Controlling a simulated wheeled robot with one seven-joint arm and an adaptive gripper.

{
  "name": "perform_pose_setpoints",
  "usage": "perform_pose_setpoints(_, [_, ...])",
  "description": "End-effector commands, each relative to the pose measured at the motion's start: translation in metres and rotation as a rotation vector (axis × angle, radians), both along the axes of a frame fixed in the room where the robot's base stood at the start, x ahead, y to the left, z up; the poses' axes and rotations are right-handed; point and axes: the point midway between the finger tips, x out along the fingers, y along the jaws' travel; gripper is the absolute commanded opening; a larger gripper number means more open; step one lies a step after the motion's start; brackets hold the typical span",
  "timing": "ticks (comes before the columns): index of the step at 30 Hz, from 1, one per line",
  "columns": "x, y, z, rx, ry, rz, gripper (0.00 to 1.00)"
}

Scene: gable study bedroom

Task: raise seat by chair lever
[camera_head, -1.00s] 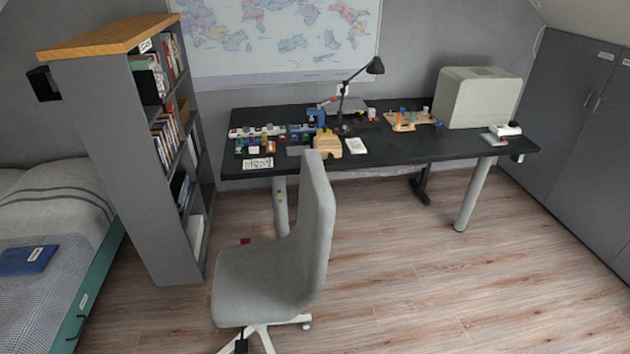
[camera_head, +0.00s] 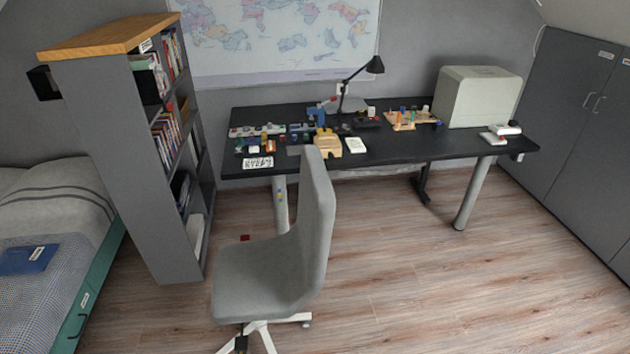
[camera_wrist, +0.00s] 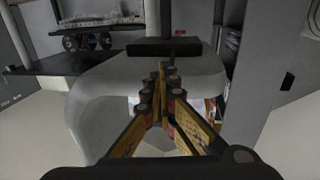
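The grey chair (camera_head: 265,272) stands in front of the desk, its backrest to the right. A dark lever-like piece (camera_head: 241,343) shows below its seat front at the bottom edge, beside the white base (camera_head: 262,335). In the wrist view, my gripper (camera_wrist: 166,75) points ahead, its fingers converging with tips together and nothing visible between them. A dark bar (camera_wrist: 165,47), probably the chair lever, lies just beyond the tips in the picture, in front of the grey chair surface (camera_wrist: 100,90). I cannot tell whether the tips touch it. The arm is largely out of the head view.
The black desk (camera_head: 420,146) holds several small items, a lamp (camera_head: 375,65) and a pale box (camera_head: 480,97). A grey bookshelf (camera_head: 135,170) and a bed (camera_head: 60,210) are on the left, grey cabinets (camera_head: 580,130) on the right. Floor right of the chair is clear.

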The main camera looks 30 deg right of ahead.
Motion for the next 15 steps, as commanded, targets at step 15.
perform_pose_setpoints(15, [0.000, 0.000, -0.042, 0.000, 0.000, 0.000, 0.00])
